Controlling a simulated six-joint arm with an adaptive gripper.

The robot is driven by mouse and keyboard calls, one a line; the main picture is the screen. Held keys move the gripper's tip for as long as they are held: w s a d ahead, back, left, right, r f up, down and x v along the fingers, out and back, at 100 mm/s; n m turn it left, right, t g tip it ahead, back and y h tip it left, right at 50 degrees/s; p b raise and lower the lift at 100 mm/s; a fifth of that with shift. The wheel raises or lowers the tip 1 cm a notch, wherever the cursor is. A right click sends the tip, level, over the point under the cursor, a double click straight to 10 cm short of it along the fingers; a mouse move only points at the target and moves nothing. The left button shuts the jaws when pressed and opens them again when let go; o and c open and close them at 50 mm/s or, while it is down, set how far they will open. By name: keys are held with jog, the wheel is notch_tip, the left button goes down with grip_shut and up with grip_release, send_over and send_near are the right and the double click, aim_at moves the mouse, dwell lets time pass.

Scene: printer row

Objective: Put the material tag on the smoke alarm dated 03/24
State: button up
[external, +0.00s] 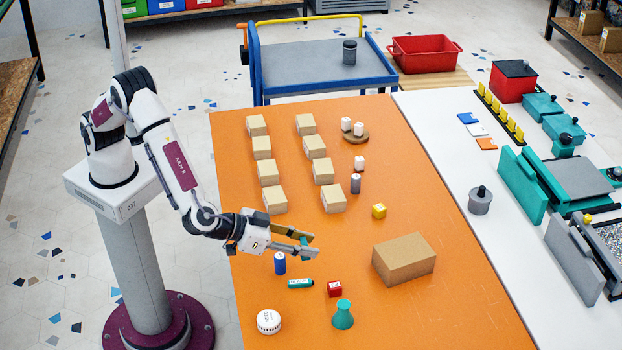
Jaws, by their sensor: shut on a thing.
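A white round smoke alarm (268,321) lies on the orange table near its front left edge. It has dark print on it, too small to read as a date. My gripper (305,241) is above the table, behind and to the right of the alarm, pointing right. It is shut on a small dark teal thing between its fingertips; the fingers hide most of it, and I cannot tell whether it is the material tag. Flat blue (467,118), white (476,130) and orange (486,144) pieces lie on the white table.
Several small boxes (332,198) stand in two rows behind. The orange table's front right is clear.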

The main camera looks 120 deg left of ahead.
jog(key=d+r+m+t+h, duration=0.1)
jog(key=d+m+h, duration=0.3)
jog(key=d, duration=1.1)
jog(key=shift+d+r+m+t, duration=0.3)
jog(key=shift+d+r+t, duration=0.1)
jog(key=shift+t, duration=0.3)
send_over(269, 317)
jog(key=shift+f, duration=3.15)
jog(key=shift+f, duration=1.85)
jog(key=shift+f, duration=0.15)
jog(key=o, duration=0.7)
